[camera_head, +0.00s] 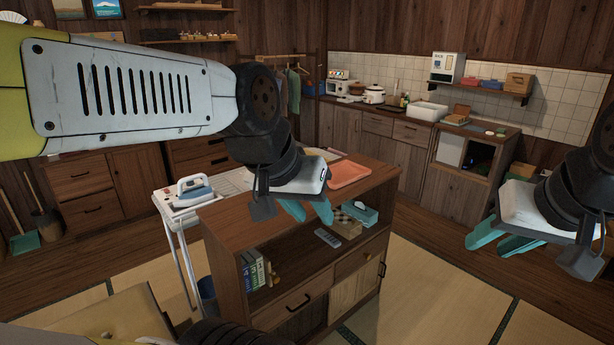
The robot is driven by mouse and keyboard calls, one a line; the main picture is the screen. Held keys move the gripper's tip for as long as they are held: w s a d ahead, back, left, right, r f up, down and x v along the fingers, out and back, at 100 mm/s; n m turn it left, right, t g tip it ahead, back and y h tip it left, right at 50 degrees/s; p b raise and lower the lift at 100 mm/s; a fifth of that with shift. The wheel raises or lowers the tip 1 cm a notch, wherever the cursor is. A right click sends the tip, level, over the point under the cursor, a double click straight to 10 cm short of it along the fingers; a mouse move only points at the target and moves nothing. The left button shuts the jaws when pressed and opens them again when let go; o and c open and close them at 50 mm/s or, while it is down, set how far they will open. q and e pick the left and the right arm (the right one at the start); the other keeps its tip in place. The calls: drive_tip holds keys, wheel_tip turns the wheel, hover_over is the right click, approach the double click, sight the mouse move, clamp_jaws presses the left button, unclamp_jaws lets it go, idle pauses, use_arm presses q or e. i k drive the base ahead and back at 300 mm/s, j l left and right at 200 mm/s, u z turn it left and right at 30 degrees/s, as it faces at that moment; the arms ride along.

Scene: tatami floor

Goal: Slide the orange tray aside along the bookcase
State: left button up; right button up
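The orange tray (350,173) lies flat on top of the wooden bookcase (243,228), toward its far right end. My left gripper (313,214) is over the bookcase, to the left of the tray and nearer to me. Its teal fingers are apart with nothing between them, and it looks clear of the tray. The gripper body hides part of the bookcase top. My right gripper (486,246) is to the right of the bookcase, over the floor. Its teal fingers look apart and empty.
The bookcase shelves hold books (254,272), a grey remote (328,237) and a teal tissue box (360,212). An ironing stand with an iron (193,190) stands to the left. Kitchen cabinets (375,140) line the back. Tatami floor (430,295) is clear at right.

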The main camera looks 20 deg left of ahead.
sight(344, 173)
drive_tip(key=u, duration=0.35)
drive_tip(key=i+l, duration=0.2)
drive_tip(key=i, duration=0.25)
drive_tip(key=i+l, duration=0.15)
drive_tip(key=i, duration=0.3)
drive_tip(key=i+l, duration=0.2)
drive_tip(key=i, duration=0.25)
drive_tip(key=i+l, duration=0.2)
drive_tip(key=i, duration=0.3)
drive_tip(key=i+l+u, duration=0.1)
drive_tip(key=i, duration=0.35)
